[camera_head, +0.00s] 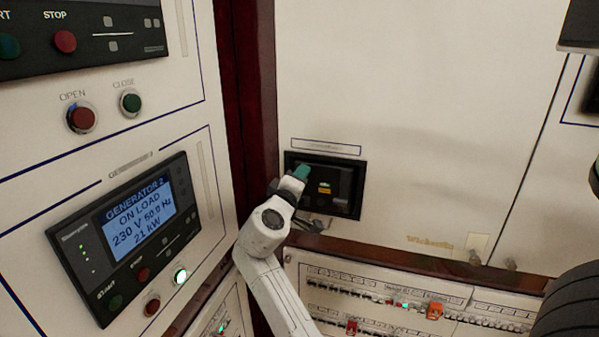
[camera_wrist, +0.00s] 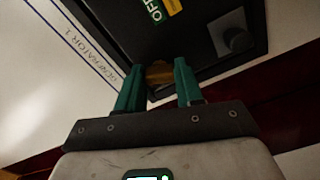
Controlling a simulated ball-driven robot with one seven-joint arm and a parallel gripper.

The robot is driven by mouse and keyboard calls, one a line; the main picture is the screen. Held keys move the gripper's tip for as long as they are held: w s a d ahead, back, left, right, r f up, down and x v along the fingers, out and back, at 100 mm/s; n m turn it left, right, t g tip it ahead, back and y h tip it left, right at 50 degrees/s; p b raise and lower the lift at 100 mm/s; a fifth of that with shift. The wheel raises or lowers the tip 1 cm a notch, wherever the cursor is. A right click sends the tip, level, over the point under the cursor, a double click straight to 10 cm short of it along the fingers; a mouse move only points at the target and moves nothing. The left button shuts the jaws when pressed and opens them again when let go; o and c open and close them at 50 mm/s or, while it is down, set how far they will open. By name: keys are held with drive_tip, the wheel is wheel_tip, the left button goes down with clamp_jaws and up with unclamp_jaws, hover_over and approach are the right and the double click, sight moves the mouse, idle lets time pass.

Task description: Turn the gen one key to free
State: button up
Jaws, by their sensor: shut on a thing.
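The black generator one breaker unit (camera_head: 345,170) is set in the white panel in the middle of the head view. In the wrist view its dark face (camera_wrist: 200,50) fills the upper part, with "GENERATOR 1" lettered beside it. My gripper (camera_wrist: 159,69) has green fingers shut on a small brass-coloured key (camera_wrist: 158,76) at the unit's lower edge. A green OFF flag (camera_wrist: 152,8) and a yellow flag (camera_wrist: 173,6) show above it. In the head view my gripper (camera_head: 301,172) covers the unit's left side and hides the key. The key's exact angle is unclear.
A dark round knob (camera_wrist: 238,40) sits right of the key. At left, the generator 2 controller (camera_head: 125,235) reads ON LOAD, with lit and coloured buttons below. A dark red post (camera_head: 250,110) stands close left of my arm. Breaker rows (camera_head: 400,300) with an orange piece (camera_head: 434,311) lie below.

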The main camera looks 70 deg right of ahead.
drive_tip(key=shift+n+p, duration=1.25)
drive_tip(key=shift+n, duration=0.75)
drive_tip(key=o, duration=1)
drive_tip(key=shift+o, duration=0.2)
drive_tip(key=a+b, duration=0.2)
drive_tip(key=a, duration=0.9)
drive_tip(key=shift+s, duration=0.4)
drive_tip(key=shift+f, duration=0.15)
